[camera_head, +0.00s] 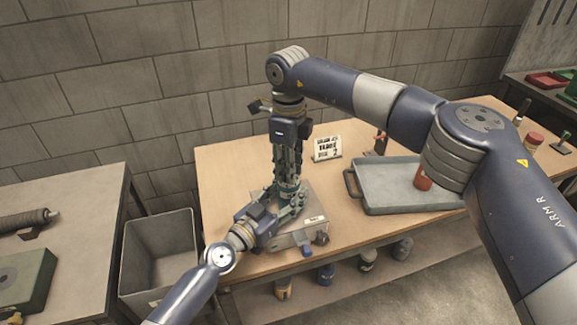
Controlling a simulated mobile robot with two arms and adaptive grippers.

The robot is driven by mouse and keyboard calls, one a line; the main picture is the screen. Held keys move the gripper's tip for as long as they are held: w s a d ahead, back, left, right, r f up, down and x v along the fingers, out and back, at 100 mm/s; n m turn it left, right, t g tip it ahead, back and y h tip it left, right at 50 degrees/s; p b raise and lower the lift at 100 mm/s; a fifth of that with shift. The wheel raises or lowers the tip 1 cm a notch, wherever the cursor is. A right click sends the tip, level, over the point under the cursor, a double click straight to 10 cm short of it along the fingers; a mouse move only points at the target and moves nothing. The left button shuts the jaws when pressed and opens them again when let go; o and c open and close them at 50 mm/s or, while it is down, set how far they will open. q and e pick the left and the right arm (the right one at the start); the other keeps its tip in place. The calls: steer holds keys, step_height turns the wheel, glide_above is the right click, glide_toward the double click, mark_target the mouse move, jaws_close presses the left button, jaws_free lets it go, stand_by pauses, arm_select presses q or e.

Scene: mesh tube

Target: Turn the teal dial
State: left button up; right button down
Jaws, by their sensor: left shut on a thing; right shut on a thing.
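The teal dial (289,185) sits on top of a grey device (318,232) near the front left of the wooden table; only a small part of it shows between the fingers. My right gripper (287,178) points straight down from above and is shut on the dial. My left gripper (284,208) comes in from the lower left, just below the right one, and is shut on the upper part of the device under the dial. The fingers of both grippers hide most of the contact.
A grey-blue tray (400,196) with a red item (422,179) lies to the right. A printed sign (326,147) stands behind the device. A grey bin (160,255) stands left of the wooden table (225,165). Several jars stand on the lower shelf.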

steer(key=n, duration=0.6)
stand_by(0.6)
steer(key=c, duration=1.3)
jaws_free()
steer(key=shift+c, duration=0.2)
steer(key=shift+r, duration=0.1)
step_height(320, 180, up, 12)
arm_select(q)
steer(key=o, duration=1.2)
